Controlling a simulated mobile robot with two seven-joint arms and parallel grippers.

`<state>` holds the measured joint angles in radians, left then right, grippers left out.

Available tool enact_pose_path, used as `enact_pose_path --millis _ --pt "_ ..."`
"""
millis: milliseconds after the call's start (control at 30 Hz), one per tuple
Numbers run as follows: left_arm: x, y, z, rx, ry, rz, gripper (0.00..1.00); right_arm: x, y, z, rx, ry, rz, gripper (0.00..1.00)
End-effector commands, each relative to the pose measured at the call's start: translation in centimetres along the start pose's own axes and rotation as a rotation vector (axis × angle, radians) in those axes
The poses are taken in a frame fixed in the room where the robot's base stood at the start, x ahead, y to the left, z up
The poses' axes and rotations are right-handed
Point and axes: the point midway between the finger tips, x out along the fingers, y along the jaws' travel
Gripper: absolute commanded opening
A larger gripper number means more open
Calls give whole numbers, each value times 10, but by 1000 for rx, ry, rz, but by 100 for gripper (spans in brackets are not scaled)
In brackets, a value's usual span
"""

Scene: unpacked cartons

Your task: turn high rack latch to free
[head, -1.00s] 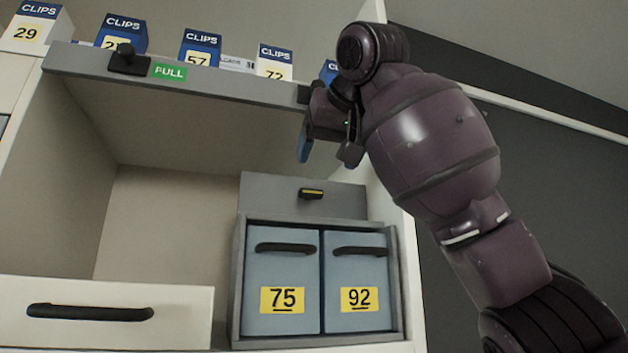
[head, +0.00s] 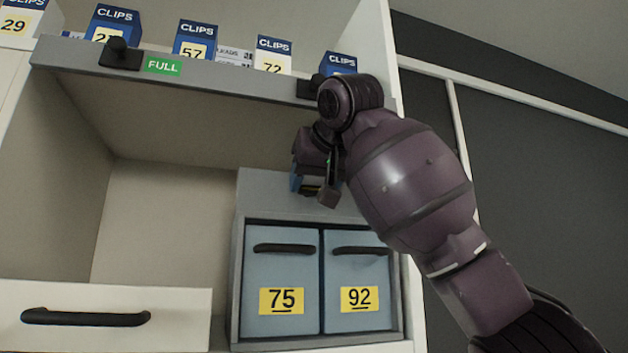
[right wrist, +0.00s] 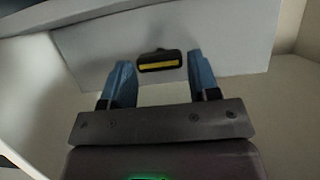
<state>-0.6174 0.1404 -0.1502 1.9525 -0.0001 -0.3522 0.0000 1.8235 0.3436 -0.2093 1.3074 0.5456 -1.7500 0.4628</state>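The latch is a small black bar with a yellow stripe (right wrist: 160,62), lying level on the grey panel (right wrist: 240,40) of the rack. In the head view this panel (head: 350,202) is above the two blue-grey drawers, and my right gripper (head: 314,184) covers most of the latch. In the right wrist view my right gripper (right wrist: 159,66) is open, its blue fingers left and right of the latch with a gap on each side. I cannot tell whether the fingertips reach the panel. My left gripper is not in view.
Drawers 75 (head: 282,285) and 92 (head: 358,285) sit below the panel. A shelf edge (head: 220,76) with black knobs, a FULL label and several CLIPS boxes runs above my right arm. The compartment (head: 165,220) on the left is empty.

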Motion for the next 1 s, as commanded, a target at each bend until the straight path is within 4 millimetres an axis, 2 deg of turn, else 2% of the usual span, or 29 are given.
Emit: enact_pose_path --millis 33,200,567,1000 --pt "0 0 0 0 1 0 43 0 0 0 0 0 0 48" --pt "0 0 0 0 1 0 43 0 0 0 0 0 0 23" --pt "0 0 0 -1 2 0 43 0 -1 0 -58 0 26 23" --pt "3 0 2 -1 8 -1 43 0 -5 1 -382 -1 161 23"
